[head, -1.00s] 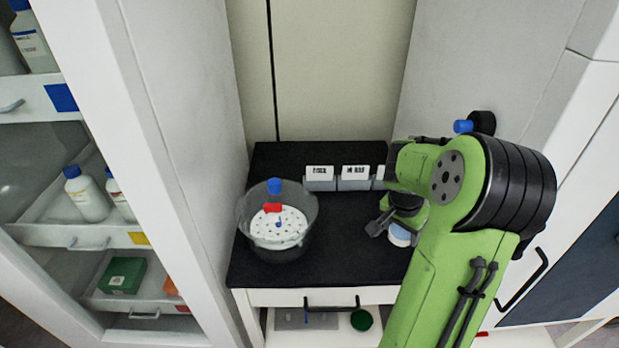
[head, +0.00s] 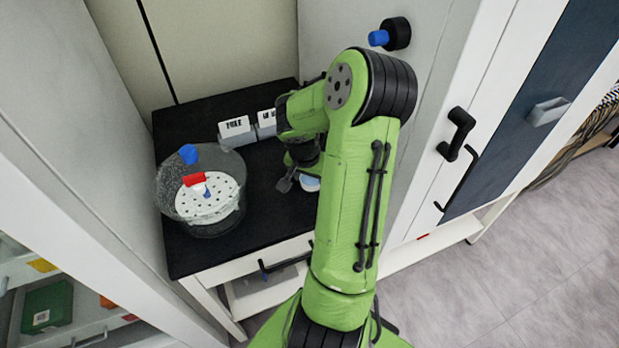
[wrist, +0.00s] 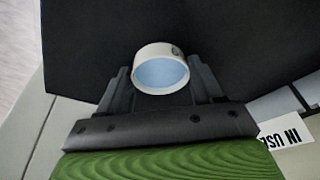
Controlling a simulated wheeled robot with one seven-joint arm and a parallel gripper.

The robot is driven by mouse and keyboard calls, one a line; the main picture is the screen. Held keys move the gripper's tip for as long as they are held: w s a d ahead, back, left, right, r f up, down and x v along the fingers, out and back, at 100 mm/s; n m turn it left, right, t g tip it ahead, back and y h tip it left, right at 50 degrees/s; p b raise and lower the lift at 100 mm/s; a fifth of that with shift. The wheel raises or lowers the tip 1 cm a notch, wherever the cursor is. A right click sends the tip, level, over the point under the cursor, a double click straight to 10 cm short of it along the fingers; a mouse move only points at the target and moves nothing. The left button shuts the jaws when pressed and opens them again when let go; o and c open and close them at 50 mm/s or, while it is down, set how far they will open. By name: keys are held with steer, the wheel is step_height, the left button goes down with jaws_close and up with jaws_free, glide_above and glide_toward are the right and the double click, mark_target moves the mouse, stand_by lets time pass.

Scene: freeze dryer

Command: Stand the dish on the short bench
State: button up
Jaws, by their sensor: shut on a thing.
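A small round dish (wrist: 161,72), white-walled with a pale blue inside, sits between my gripper's fingers (wrist: 160,84). My gripper is shut on it. In the head view the dish (head: 309,184) shows only partly, behind my green arm, near the right part of the short bench's black top (head: 262,215). My gripper (head: 297,181) is mostly hidden by the arm there. The dish is over the bench top; I cannot tell whether it touches it.
A clear desiccator bowl (head: 170,207) with a perforated white plate stands on the bench's left. Labelled grey boxes (head: 237,138) stand at the back, one reading "IN USE" in the wrist view (wrist: 285,133). Tall cabinets flank the bench. Black top is bare between bowl and gripper.

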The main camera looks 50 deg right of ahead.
steer(key=shift+r, duration=0.1)
steer(key=o, duration=1)
steer(key=shift+f, duration=0.2)
steer(key=shift+o, duration=0.2)
steer(key=shift+r, duration=0.1)
steer(key=a+r+n+p, duration=0.2)
steer(key=a+r, duration=0.3)
steer(key=r, duration=0.3)
steer(key=a+r+n+p, duration=0.1)
steer(key=a+r+p, duration=0.1)
steer(key=a+r, duration=0.45)
steer(key=s+a+r+n+t+y, duration=0.1)
steer(key=s+a+r+n, duration=0.2)
steer(key=a, duration=0.3)
steer(key=s+a+r+n+t+y, duration=0.1)
steer(key=s+a+r+n+t, duration=0.1)
steer(key=a+n, duration=0.3)
steer(key=s+a+r+n+t+y, duration=0.1)
steer(key=s+a+r+n, duration=0.2)
steer(key=a, duration=0.5)
steer(key=shift+s+r+n+t, duration=0.4)
steer(key=shift+r+n, duration=0.1)
steer(key=shift+n, duration=0.1)
